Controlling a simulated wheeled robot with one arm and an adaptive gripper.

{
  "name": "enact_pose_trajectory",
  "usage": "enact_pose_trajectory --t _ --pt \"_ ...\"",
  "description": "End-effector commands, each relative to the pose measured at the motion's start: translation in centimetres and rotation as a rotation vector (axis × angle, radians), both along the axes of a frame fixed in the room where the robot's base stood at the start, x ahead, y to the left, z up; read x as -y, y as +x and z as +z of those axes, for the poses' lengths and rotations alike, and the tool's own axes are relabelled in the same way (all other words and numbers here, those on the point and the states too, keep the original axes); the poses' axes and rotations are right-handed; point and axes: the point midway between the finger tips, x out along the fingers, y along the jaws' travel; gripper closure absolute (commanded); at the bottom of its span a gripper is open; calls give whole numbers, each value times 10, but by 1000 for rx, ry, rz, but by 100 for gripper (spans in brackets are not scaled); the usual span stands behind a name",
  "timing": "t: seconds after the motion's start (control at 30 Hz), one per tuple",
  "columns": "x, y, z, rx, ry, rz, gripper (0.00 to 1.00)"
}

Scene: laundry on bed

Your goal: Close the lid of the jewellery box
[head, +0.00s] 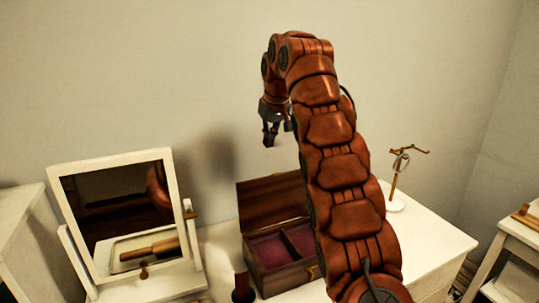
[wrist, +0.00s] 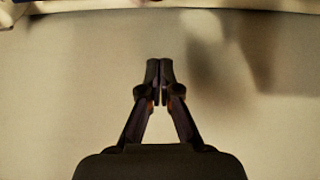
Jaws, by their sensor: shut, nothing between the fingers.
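The jewellery box (head: 272,268) is dark brown wood and stands on the white table, behind and left of my arm in the head view. Its lid (head: 272,203) is open, raised at the back. Purple-lined compartments show inside, and my arm hides the box's right part. My gripper (head: 270,141) hangs in the air above the lid, near the wall, apart from the box. Its fingertips are together and empty in the wrist view (wrist: 160,68), against a pale surface.
A white-framed mirror (head: 168,165) stands left of the box. A small dark object (head: 243,288) is in front of the box's left side. The wall rises close behind.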

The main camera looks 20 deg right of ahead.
Motion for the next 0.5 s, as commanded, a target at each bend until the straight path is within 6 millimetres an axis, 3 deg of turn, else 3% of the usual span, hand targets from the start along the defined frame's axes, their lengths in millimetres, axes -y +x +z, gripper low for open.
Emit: enact_pose_trajectory --t 0.5 --pt "0 12 -42 -5 0 -2 100"
